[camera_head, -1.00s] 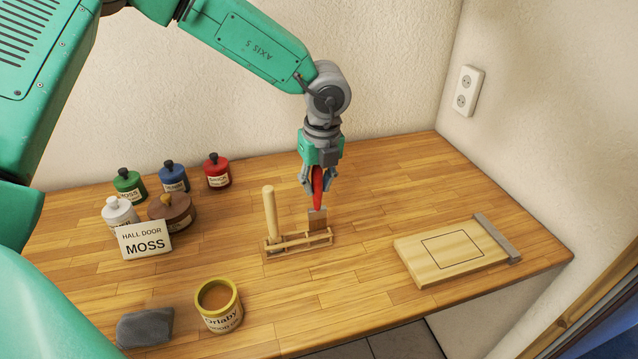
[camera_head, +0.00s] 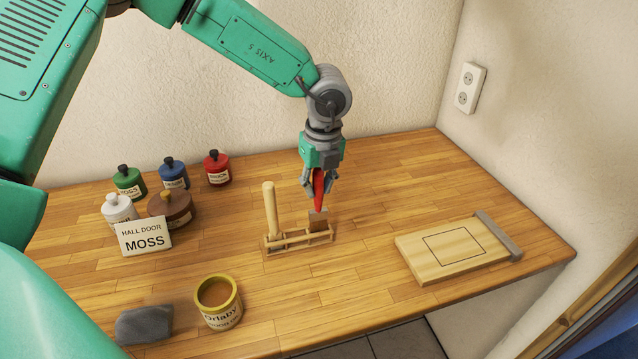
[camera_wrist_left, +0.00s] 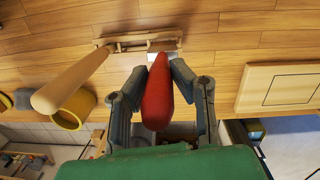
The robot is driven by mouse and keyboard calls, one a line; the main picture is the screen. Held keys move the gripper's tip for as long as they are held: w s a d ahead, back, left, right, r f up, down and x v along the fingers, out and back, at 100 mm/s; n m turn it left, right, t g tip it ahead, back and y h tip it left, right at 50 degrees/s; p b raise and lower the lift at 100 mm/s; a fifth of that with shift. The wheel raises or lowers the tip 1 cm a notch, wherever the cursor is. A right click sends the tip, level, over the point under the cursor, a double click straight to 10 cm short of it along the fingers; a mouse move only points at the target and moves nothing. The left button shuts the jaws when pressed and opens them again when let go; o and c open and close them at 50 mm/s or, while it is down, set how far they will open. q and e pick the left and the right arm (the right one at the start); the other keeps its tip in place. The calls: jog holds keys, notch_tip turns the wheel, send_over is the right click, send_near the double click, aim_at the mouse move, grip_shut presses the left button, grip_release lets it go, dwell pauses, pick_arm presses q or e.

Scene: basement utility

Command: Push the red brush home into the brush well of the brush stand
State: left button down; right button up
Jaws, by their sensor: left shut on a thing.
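The red brush (camera_head: 318,186) stands upright, bristles down, at the right end of the wooden brush stand (camera_head: 285,247). Its metal band and brown bristles show just above and behind the stand's front rail; how deep the tip sits is hard to tell. My left gripper (camera_head: 319,187) is shut on the red handle from above. In the left wrist view the red handle (camera_wrist_left: 158,92) lies between both fingers, with the stand (camera_wrist_left: 135,42) beyond. A pale wooden rod (camera_head: 270,210) stands upright at the stand's left end. My right gripper is not in view.
Several small paint bottles, a brown round pot (camera_head: 172,208) and a "HALL DOOR MOSS" card (camera_head: 145,237) are at the left. A yellow-rimmed tin (camera_head: 220,305) and grey cloth-like block (camera_head: 144,325) lie in front. A wooden board (camera_head: 450,252) is at the right.

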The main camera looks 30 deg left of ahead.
pick_arm(q)
jog(key=shift+f+b, duration=0.7)
jog(key=shift+f, duration=0.7)
jog(key=c, duration=1.3)
grip_release()
jog(key=r, duration=0.7)
jog(key=d+r, duration=0.1)
jog(key=r, duration=0.3)
jog(key=shift+s+r, duration=0.1)
jog(key=shift+r, duration=0.25)
